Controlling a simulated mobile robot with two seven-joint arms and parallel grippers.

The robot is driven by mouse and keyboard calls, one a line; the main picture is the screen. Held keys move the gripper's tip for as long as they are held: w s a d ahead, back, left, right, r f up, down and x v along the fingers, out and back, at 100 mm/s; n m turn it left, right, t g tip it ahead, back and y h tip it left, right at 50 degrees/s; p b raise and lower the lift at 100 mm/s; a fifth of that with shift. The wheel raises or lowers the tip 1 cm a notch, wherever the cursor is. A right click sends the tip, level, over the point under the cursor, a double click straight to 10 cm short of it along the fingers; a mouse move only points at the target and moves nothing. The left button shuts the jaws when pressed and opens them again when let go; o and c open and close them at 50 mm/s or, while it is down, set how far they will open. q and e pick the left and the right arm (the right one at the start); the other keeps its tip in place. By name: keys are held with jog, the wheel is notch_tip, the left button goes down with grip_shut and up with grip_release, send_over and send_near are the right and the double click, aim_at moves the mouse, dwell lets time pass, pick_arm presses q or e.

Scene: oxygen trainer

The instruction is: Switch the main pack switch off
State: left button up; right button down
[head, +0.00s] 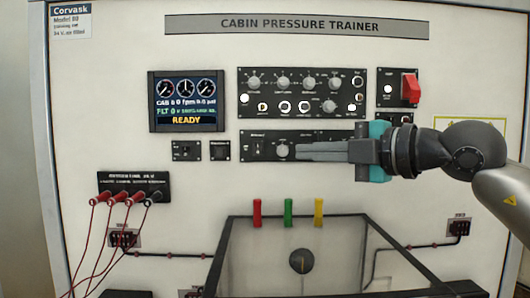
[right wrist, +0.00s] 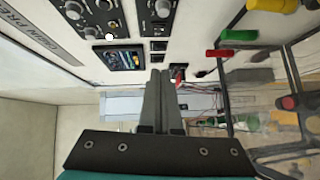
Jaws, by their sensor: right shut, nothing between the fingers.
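The panel carries several switches, and their labels are too small to read, so I cannot tell which is the main pack switch. A black lower panel (head: 318,136) has a small switch (head: 258,148) at its left and a round knob (head: 283,150). Two small switch plates sit to its left, one with toggles (head: 186,151) and one with a dark square face (head: 220,150). My right gripper (head: 297,151) is shut and empty, its fingers pointing left across the lower panel, tips just right of the knob. In the right wrist view its fingers (right wrist: 160,78) are together. My left gripper is out of view.
A display (head: 187,101) reads READY. A knob panel (head: 301,93) is above my gripper, and a red guarded switch (head: 410,88) is at upper right. Red, green (head: 288,211) and yellow handles stand below, above a clear-walled box. Red leads hang from a socket block (head: 134,184).

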aim_at(258, 149)
jog(key=shift+w+d+p+x, duration=0.35)
jog(key=shift+p+x, duration=0.5)
jog(key=shift+x, duration=1.3)
jog(key=shift+w+d+p+x, duration=0.3)
jog(key=shift+p+x, duration=0.55)
jog(key=shift+x, duration=1.3)
jog(key=shift+w+d+p+x, duration=0.35)
jog(key=shift+p+x, duration=0.5)
jog(key=shift+x, duration=1.3)
jog(key=shift+f, duration=0.1)
